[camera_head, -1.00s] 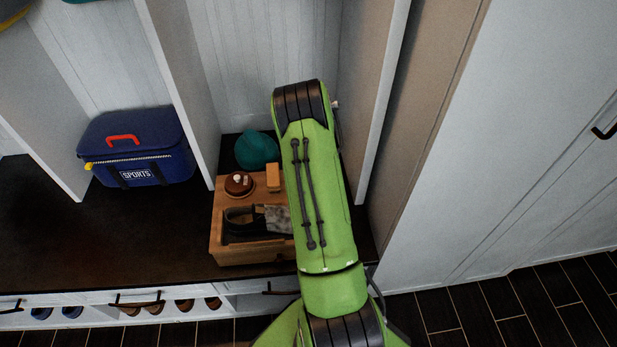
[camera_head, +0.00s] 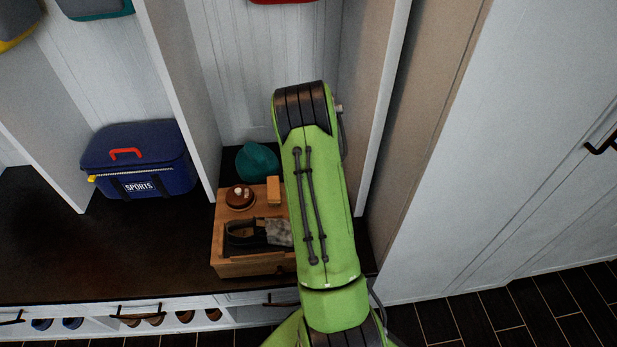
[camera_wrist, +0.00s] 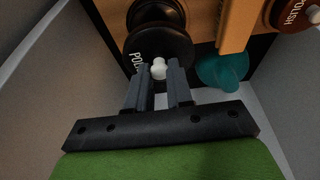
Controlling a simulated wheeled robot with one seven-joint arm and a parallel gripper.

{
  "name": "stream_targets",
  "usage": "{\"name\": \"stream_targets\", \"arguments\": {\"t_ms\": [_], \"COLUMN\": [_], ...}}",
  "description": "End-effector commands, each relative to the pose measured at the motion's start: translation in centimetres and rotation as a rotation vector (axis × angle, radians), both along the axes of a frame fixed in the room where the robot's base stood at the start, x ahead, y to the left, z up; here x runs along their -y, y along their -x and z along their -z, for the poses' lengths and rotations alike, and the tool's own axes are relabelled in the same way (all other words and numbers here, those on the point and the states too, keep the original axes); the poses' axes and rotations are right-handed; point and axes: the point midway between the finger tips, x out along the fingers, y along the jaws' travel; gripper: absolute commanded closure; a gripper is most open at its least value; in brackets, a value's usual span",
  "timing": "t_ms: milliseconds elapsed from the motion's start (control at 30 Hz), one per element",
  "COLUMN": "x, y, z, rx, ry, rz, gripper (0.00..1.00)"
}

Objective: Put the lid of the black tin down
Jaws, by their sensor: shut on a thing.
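In the wrist view, a round black lid (camera_wrist: 160,44) with white lettering, partly readable, has a white knob (camera_wrist: 158,68). My gripper (camera_wrist: 161,78) is shut on this knob, and the lid sits just beyond the fingertips. A second dark round shape (camera_wrist: 155,11) shows partly behind the lid; it may be the black tin, but the lid covers much of it. Whether the lid touches anything below cannot be told. In the head view, my arm hides the gripper, the lid and the black tin.
A wooden shoe-care box (camera_head: 228,266) stands on the dark bench (camera_head: 150,245). It holds a brown polish tin (camera_head: 240,197), a wooden block (camera_head: 274,190) and a grey cloth (camera_head: 278,232). A teal item (camera_head: 257,161) lies behind it. A blue sports bag (camera_head: 140,160) stands left, beyond a divider.

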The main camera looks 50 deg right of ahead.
Motion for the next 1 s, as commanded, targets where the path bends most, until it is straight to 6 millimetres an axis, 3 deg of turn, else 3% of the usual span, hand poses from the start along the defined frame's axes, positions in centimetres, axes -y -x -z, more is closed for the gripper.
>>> {"name": "stream_targets", "arguments": {"t_ms": [33,200,567,667,767,1000], "x": [0.0,0.0,-0.6,-2.7,-6.5,-18.5], "y": [0.0,0.0,-0.3,-1.3,-2.8,-5.0], "z": [-1.7,-4.1,-4.2,-4.2,-4.2,-4.2], "rx": [0.002,0.001,-0.001,0.000,0.001,0.001], "ry": [0.001,0.001,-0.001,-0.003,-0.003,-0.004], "rz": [0.000,0.000,-0.013,-0.056,-0.133,-0.373], "gripper": [1.00,1.00,1.00,1.00,1.00,1.00]}}
